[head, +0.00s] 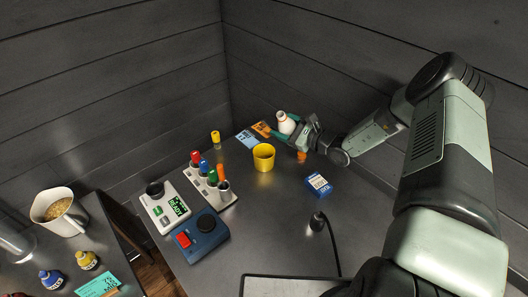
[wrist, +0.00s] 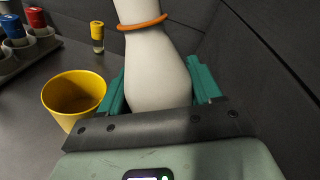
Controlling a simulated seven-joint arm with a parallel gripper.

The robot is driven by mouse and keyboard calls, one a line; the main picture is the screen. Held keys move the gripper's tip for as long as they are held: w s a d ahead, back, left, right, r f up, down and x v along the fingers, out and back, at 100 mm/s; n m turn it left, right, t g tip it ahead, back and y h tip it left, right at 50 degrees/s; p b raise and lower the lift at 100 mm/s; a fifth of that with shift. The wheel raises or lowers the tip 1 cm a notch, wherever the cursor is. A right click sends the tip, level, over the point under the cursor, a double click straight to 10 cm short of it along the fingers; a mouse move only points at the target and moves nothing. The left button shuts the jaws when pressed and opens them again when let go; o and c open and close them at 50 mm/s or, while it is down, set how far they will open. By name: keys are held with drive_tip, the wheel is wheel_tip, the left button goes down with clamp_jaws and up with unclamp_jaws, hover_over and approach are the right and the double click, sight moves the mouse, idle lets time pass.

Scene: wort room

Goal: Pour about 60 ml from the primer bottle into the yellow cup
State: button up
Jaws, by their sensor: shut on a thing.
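The yellow cup (head: 263,158) stands upright on the grey bench, left of my gripper. It also shows at the left of the wrist view (wrist: 72,100); I cannot make out any liquid in it. My gripper (head: 290,127) is shut on a white bottle (head: 286,123), which I take to be the primer bottle. In the wrist view, the teal fingers lie either side of its rounded body (wrist: 155,75), and an orange ring circles its neck. The bottle is beside and behind the cup, apart from it, leaning slightly left in the head view. Its mouth is not clearly visible.
A rack of capped vials (head: 211,183), a scale-like device (head: 166,209) and a blue box with a red switch (head: 200,237) stand left of the cup. A yellow-capped vial (head: 215,138) stands behind. A blue box (head: 319,185) and an orange object (head: 301,156) are right.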

drive_tip(key=m, duration=0.1)
drive_tip(key=m+y, duration=0.1)
drive_tip(key=m, duration=0.2)
drive_tip(key=shift+w+d+r+m+y, duration=0.2)
drive_tip(key=shift+w+m+y, duration=0.1)
drive_tip(key=shift+m, duration=0.1)
idle(2.5)
